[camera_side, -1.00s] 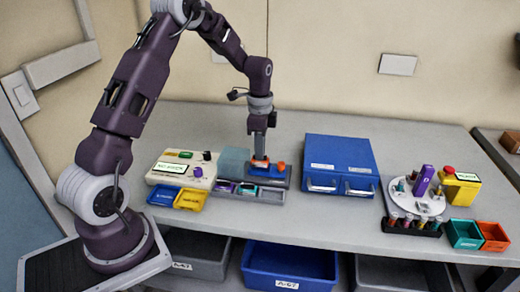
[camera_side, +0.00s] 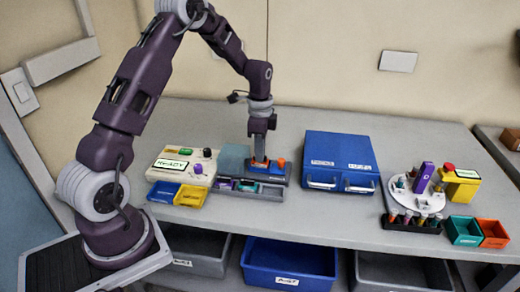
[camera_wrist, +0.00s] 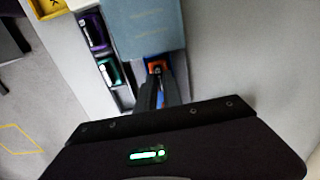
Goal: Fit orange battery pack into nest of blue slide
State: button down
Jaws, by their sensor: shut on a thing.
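The orange battery pack (camera_side: 260,161) sits low at a dark slate-blue base (camera_side: 279,179) beside a pale blue block (camera_side: 234,158). My gripper (camera_side: 260,156) is shut on the pack from above. In the wrist view a bit of the pack's orange (camera_wrist: 157,66) shows beyond my fingers (camera_wrist: 157,92), by the edge of the pale blue block (camera_wrist: 147,25). The fingers and the block hide most of the nest, so how deep the pack sits cannot be seen. The cream console (camera_side: 182,166) to the left has a display reading READY.
A second orange piece (camera_side: 281,162) stands just right of my gripper. A grey tray (camera_side: 268,196) with purple and teal packs lies in front. A blue drawer cabinet (camera_side: 340,160) stands to the right. Small blue (camera_side: 163,193) and yellow (camera_side: 191,196) bins lie front left.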

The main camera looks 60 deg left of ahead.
jog(key=c, duration=1.8)
grip_release()
jog(key=shift+r, duration=1.15)
jog(key=o, duration=0.5)
jog(key=shift+o, duration=0.2)
jog(key=shift+r, duration=1.15)
jog(key=shift+r, duration=1.55)
